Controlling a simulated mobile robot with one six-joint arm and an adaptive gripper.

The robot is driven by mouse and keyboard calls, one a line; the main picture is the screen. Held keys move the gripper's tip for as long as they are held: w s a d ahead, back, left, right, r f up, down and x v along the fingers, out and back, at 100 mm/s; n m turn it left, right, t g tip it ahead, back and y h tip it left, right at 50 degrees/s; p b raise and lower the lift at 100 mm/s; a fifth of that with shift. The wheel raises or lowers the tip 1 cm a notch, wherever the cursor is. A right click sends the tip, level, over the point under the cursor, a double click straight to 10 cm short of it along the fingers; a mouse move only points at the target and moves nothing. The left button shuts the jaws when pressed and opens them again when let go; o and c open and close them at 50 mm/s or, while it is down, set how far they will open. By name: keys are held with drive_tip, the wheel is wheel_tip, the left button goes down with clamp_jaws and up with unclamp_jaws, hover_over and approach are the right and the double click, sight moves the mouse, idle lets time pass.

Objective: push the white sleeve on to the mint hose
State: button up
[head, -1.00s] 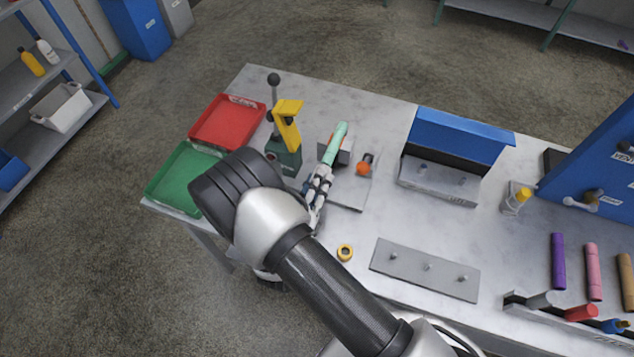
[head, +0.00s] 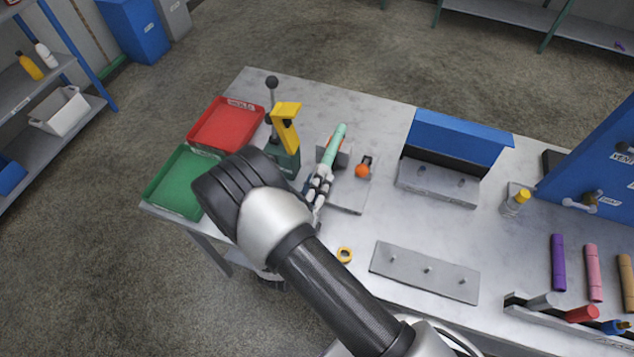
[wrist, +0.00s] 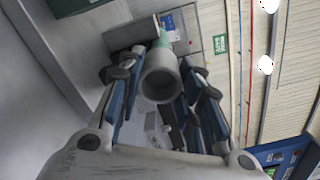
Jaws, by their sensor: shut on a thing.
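The mint hose (head: 335,145) sticks up at a tilt from a grey clamp with an orange knob (head: 362,171) on the bench. My gripper (head: 321,183) is at its near, lower end. In the wrist view, the fingers of my gripper (wrist: 160,95) are shut on the white sleeve (wrist: 160,85), a short round tube with its open end toward the camera. The mint hose (wrist: 164,40) shows just behind the sleeve, roughly in line with it. I cannot tell how far the sleeve is over the hose. In the head view my fingers hide most of the sleeve.
A green hand press with a yellow part (head: 286,125) stands close left of the hose. Red (head: 225,125) and green trays (head: 170,195) lie further left. A blue-topped box (head: 458,135) is to the right. A yellow ring (head: 344,255) and a pegged plate (head: 425,272) lie nearer.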

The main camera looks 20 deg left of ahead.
drive_tip(key=shift+w+d+b, duration=0.1)
drive_tip(key=shift+w+b, duration=0.25)
drive_tip(key=shift+w, duration=0.7)
idle(2.0)
drive_tip(key=shift+w+r, duration=0.45)
drive_tip(key=shift+c, duration=0.2)
idle(0.7)
drive_tip(key=shift+w, duration=0.15)
drive_tip(key=shift+c, duration=0.7)
drive_tip(key=shift+w, duration=0.1)
clamp_jaws()
drive_tip(key=shift+c, duration=0.3)
unclamp_jaws()
drive_tip(key=shift+w+f, duration=0.1)
drive_tip(key=shift+w, duration=0.2)
drive_tip(key=o, duration=1.1)
drive_tip(key=shift+w+d+f, duration=0.1)
drive_tip(key=shift+d, duration=0.05)
drive_tip(key=o, duration=0.5)
drive_tip(key=shift+f, duration=0.15)
drive_tip(key=shift+o, duration=0.2)
drive_tip(key=shift+s, duration=0.2)
